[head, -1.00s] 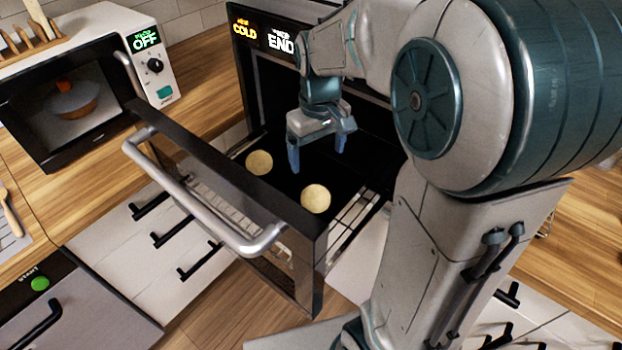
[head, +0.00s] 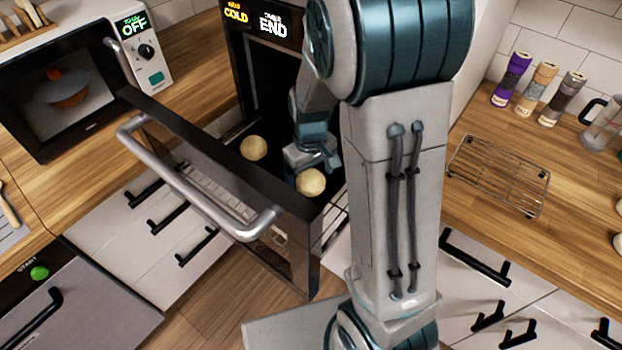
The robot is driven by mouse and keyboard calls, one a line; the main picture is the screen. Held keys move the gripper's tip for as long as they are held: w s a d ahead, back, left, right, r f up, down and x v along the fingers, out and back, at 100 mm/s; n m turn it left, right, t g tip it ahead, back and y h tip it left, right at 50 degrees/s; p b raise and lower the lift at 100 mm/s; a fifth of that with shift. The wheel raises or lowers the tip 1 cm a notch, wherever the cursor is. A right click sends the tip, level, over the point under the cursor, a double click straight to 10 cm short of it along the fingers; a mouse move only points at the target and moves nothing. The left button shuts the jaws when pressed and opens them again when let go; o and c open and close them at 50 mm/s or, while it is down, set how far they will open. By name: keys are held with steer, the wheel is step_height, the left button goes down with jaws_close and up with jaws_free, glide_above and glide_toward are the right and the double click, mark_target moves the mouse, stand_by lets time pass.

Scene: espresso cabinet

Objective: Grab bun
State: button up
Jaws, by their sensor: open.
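Two round pale buns lie on the dark tray in the pulled-out oven drawer. One bun (head: 253,148) is at the back left, and the other bun (head: 311,182) is nearer the front right. My gripper (head: 312,172) is low over the tray, right by the front right bun, with its fingers pointing down. It is open. The bun covers part of the fingers, and I cannot tell whether they touch it.
The oven drawer's front panel and handle (head: 200,203) stand between the buns and the open floor. A microwave (head: 65,95) is at the left. A wire rack (head: 498,176) and several spice jars (head: 511,80) are on the right counter.

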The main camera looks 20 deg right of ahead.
steer(key=shift+f, duration=0.45)
steer(key=c, duration=1.1)
steer(key=shift+r, duration=0.15)
